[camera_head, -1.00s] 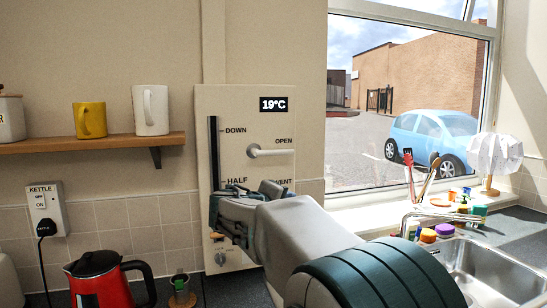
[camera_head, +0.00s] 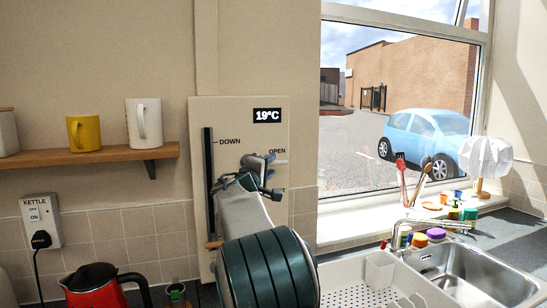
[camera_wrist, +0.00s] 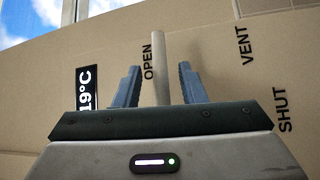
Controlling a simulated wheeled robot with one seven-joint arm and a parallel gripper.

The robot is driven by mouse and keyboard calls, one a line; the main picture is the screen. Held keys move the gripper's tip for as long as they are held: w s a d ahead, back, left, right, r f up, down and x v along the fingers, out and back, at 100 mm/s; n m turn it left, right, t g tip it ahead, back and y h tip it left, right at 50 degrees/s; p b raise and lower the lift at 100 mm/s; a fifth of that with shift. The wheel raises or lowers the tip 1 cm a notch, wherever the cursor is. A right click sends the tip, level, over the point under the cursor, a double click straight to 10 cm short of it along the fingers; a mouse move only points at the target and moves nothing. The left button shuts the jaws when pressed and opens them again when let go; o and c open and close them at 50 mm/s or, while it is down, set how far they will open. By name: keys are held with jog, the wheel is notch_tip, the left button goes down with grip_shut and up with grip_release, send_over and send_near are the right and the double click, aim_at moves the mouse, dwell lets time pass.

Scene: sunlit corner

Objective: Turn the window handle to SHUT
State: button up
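The window handle is a pale lever (camera_wrist: 160,62) on a cream panel (camera_head: 233,106). In the wrist view it lies beside the OPEN label, with VENT and SHUT printed further right. My gripper (camera_wrist: 158,82) is open, one finger on each side of the lever, with a visible gap to it on both sides. In the head view my gripper (camera_head: 263,174) is in front of the panel just below the OPEN label, and hides the handle and the lower labels.
A slot with a DOWN mark (camera_head: 209,165) runs down the panel's left side. A shelf (camera_head: 85,157) with mugs is at left, above a red kettle (camera_head: 95,285). The sink (camera_head: 475,270) and window sill are at right.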

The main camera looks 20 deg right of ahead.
aim_at(272, 164)
jog(key=shift+p+x, duration=0.45)
jog(key=shift+x, duration=1.1)
grip_shut()
